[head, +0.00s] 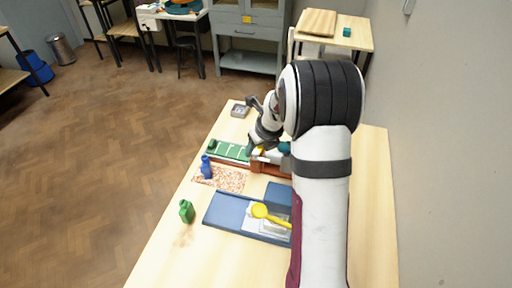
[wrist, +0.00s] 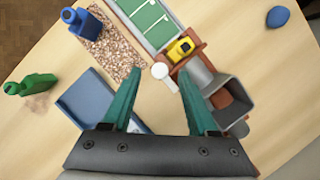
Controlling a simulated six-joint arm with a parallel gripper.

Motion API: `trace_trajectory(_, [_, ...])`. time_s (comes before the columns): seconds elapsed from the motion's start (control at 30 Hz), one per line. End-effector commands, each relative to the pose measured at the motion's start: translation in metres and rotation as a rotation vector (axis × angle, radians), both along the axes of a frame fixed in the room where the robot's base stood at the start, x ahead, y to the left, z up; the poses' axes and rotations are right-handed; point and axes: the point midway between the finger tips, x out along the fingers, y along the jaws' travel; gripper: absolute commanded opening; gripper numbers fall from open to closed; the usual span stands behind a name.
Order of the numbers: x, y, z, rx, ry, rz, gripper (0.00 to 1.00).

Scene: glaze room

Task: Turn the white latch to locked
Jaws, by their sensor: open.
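The white latch (wrist: 161,71) shows in the wrist view as a round white knob with a short arm pointing down and right. It sits at the left edge of a reddish-brown fixture (wrist: 198,41). My gripper (wrist: 159,76) is open, its two teal fingers spread on either side of the latch. No contact shows, and I cannot tell the height gap. In the head view my gripper (head: 256,150) is over the brown fixture (head: 268,168), and my arm hides part of it. I cannot read any lock marking.
A yellow block (wrist: 181,48) and grey open containers (wrist: 231,99) are close to the right finger. A green panel (wrist: 152,22), speckled mat (wrist: 108,48), blue bottle (wrist: 84,25), green bottle (wrist: 30,85) and blue tray (head: 222,210) lie around.

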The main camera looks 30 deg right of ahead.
Motion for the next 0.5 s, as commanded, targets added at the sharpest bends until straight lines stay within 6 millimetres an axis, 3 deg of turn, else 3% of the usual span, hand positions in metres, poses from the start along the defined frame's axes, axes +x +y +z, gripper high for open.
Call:
trace_trajectory(0.13, [0.0045,0.0002,-0.0119,0.000,0.001,0.000,0.59])
trace_trajectory(0.4, [0.0054,0.0000,-0.0132,0.000,0.000,0.001,0.59])
trace_trajectory(0.5, [0.0054,0.0001,-0.0131,0.000,0.000,0.001,0.41])
